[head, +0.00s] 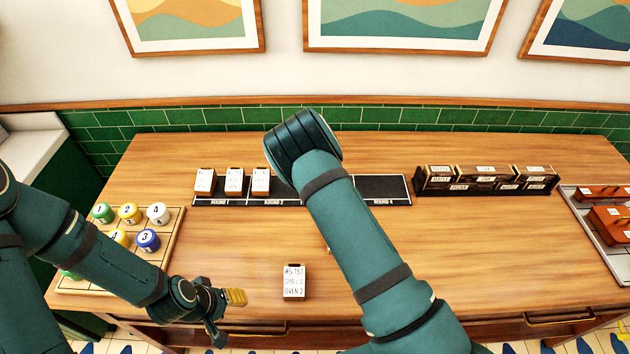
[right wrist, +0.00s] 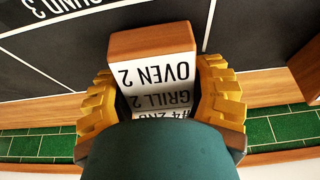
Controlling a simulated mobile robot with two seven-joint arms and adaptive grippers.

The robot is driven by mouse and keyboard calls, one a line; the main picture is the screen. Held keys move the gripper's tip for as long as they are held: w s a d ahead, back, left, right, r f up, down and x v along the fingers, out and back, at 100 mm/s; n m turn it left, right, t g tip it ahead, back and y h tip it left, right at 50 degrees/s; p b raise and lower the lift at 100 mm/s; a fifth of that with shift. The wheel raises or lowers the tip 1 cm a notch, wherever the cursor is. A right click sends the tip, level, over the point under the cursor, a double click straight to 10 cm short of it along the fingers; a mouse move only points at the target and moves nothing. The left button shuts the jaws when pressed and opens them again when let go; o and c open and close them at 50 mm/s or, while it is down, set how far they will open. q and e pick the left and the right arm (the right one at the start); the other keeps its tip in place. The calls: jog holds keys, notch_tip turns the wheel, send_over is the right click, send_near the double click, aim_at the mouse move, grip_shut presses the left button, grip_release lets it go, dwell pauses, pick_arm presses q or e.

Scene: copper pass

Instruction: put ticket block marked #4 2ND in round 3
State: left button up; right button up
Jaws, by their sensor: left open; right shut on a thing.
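The ticket block marked #4 2ND (right wrist: 158,72), white-faced with wooden sides, is between the yellow fingers of my right gripper (right wrist: 165,98), which is shut on it. Its print also reads GRILL 2 and OVEN 2. The block is over the black rail (right wrist: 60,75); I cannot tell whether it touches. The ROUND 3 label (right wrist: 55,12) shows at the wrist view's top left. In the head view my right forearm hides the block, the right gripper and most of round 3. My left gripper (head: 228,312) is open and empty near the table's front edge.
Three ticket blocks (head: 234,181) stand in rounds 1 and 2. The round 4 bay (head: 383,188) looks empty. A block marked #5 1ST (head: 294,282) stands at front centre. Numbered pots (head: 148,239) sit at left; dark boxes (head: 486,180) and a tray (head: 609,245) are at right.

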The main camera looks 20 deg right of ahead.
jog(key=shift+f, duration=0.2)
jog(key=shift+f, duration=0.2)
jog(key=o, duration=1.3)
jog(key=shift+r, duration=0.1)
jog(key=v, duration=1.2)
jog(key=shift+r, duration=0.1)
jog(key=shift+s, duration=0.1)
